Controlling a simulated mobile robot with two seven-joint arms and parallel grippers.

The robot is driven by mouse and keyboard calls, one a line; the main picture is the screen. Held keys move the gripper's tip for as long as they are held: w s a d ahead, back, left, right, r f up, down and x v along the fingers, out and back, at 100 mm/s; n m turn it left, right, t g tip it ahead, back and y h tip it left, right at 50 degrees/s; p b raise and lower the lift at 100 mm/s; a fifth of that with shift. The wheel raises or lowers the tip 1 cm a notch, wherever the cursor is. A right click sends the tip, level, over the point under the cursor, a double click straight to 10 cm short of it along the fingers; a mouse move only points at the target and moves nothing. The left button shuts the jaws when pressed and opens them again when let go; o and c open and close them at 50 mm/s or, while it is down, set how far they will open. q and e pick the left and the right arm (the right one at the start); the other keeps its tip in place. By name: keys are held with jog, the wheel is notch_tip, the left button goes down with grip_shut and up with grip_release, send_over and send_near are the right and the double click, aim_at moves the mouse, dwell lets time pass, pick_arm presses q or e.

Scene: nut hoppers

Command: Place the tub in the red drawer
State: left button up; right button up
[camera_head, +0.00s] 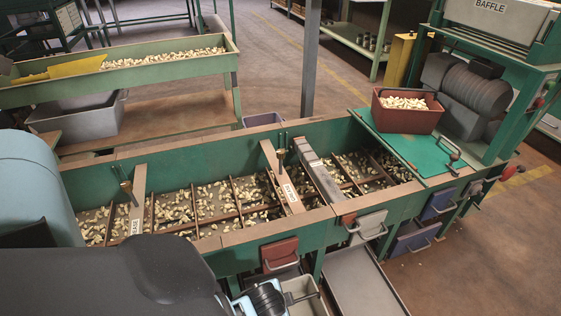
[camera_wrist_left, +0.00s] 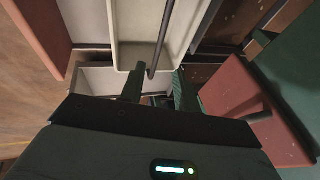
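A cream, open-topped tub (camera_head: 305,293) with a dark bar handle sits low in front of the green hopper; its inside looks empty. It fills the top middle of the left wrist view (camera_wrist_left: 128,38). The red drawer (camera_head: 280,252) has a front with a grey handle on the hopper's side, just above the tub. A red panel with a dark handle (camera_wrist_left: 235,95) shows at right in the wrist view. My left gripper (camera_wrist_left: 157,85) has its fingers apart, with the tub's handle end between or just beyond them; contact is unclear. My right gripper is not in view.
A long green hopper (camera_head: 100,183) holds nuts between dividers. A grey chute (camera_head: 362,285) slopes down right of the tub. A pale drawer (camera_head: 368,224) and blue drawers (camera_head: 438,204) line its right side. A red bin of nuts (camera_head: 408,116) stands on a green top.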

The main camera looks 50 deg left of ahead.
pick_arm(q)
jog(key=s+d+f+h, duration=0.1)
jog(key=s+d+f, duration=0.1)
jog(key=s, duration=0.9)
jog(key=s+d+r+n, duration=0.1)
jog(key=s+r, duration=0.1)
jog(key=s, duration=0.5)
jog(key=s+d+r+n+h, duration=0.1)
jog(key=s+d+r, duration=0.1)
jog(key=s, duration=0.6)
jog(key=s+d+r+n+h, duration=0.1)
jog(key=s+r, duration=0.3)
jog(key=s, duration=0.3)
jog(key=shift+s+d+r+t, duration=0.15)
jog(key=shift+s+d+t, duration=0.15)
